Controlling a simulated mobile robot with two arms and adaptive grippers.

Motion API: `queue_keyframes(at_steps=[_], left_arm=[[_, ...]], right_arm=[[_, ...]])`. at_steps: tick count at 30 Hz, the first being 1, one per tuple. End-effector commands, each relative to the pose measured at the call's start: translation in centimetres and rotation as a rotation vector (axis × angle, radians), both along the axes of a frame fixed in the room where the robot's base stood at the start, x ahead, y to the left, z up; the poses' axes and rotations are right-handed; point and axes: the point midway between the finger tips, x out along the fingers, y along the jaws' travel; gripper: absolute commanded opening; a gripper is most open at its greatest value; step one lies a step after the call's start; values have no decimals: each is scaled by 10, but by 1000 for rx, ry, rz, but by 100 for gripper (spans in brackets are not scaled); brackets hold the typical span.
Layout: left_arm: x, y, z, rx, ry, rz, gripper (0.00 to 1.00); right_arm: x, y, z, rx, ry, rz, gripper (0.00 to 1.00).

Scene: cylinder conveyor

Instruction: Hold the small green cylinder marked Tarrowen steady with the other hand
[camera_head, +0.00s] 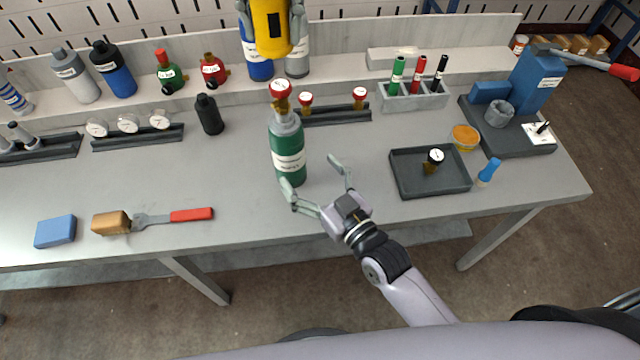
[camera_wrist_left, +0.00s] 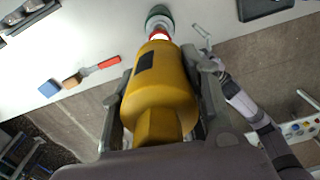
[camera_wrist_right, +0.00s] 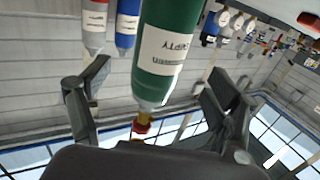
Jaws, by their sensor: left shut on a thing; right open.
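The small green cylinder (camera_head: 287,143) stands upright on the bench, with a white label band and a red-and-white top. In the right wrist view the green cylinder (camera_wrist_right: 170,50) appears between the spread fingers, its label only partly readable. My right gripper (camera_head: 313,174) is open at the cylinder's lower right; one fingertip overlaps its base in the head view, and contact cannot be told. My left gripper (camera_head: 270,12) is shut on a yellow tool (camera_head: 271,30) above and behind the cylinder's top. In the left wrist view the yellow tool (camera_wrist_left: 160,85) points toward the cylinder (camera_wrist_left: 158,14).
A dark tray (camera_head: 405,185) with a small gauge is to the right. A brush (camera_head: 150,219) and blue block (camera_head: 55,231) lie at front left. A black bottle (camera_head: 209,114) stands left of the cylinder. Racks and bottles line the back. Bench around the cylinder's front is clear.

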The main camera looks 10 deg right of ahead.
Motion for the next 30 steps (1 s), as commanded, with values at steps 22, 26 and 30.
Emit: queue_keyframes(at_steps=[22, 26, 30], left_arm=[[0, 0, 0, 0, 0, 0, 12], [0, 0, 0, 0, 0, 0, 12], [0, 0, 0, 0, 0, 0, 12]], right_arm=[[74, 40, 0, 2, 2, 1, 83], [74, 40, 0, 2, 2, 1, 83], [74, 40, 0, 2, 2, 1, 74]])
